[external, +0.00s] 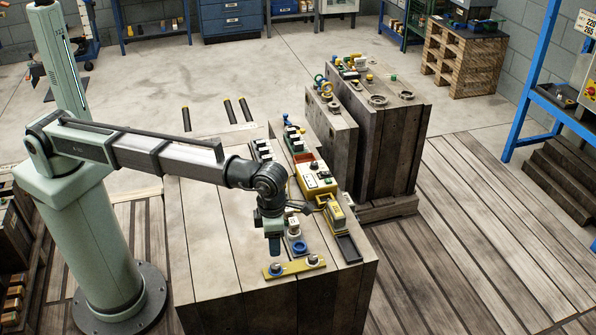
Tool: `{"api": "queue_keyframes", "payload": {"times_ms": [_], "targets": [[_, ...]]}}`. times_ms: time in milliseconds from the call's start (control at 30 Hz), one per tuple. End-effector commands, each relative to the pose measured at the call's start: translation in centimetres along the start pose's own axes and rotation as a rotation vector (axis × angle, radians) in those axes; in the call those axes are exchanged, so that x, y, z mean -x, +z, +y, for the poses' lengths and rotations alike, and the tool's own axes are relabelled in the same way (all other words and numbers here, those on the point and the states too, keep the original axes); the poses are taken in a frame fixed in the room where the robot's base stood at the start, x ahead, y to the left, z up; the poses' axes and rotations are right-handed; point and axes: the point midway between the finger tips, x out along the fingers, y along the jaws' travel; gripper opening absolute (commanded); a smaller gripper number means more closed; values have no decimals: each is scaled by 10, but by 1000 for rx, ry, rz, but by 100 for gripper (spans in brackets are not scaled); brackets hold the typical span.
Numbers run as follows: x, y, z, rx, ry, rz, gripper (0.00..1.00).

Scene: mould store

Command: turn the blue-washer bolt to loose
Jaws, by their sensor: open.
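A yellow plate (295,267) lies near the front edge of the wooden block top. It carries a left bolt (277,269) and a right bolt (313,261). The left bolt seems to have a bluish washer, but it is too small to be sure. How far either bolt is turned cannot be read. My gripper (275,250) points down just above the left bolt, apparently apart from it. It is open and empty; its fingers overlap in this view, so the gap hardly shows.
A blue ring-shaped part (299,247) sits just behind the plate, close to my gripper. A yellow control box (316,180) and a dark tray (348,248) stand to the right. The left of the block top (215,240) is clear. Taller blocks (385,140) stand behind.

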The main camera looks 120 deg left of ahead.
Motion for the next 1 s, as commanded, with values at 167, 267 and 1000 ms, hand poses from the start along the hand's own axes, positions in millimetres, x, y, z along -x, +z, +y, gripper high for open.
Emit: {"api": "queue_keyframes", "payload": {"times_ms": [167,267,1000], "targets": [[-33,-1,0,0,1,2,55],[-51,-1,0,0,1,1,55],[-99,0,-1,1,-1,-1,55]]}}
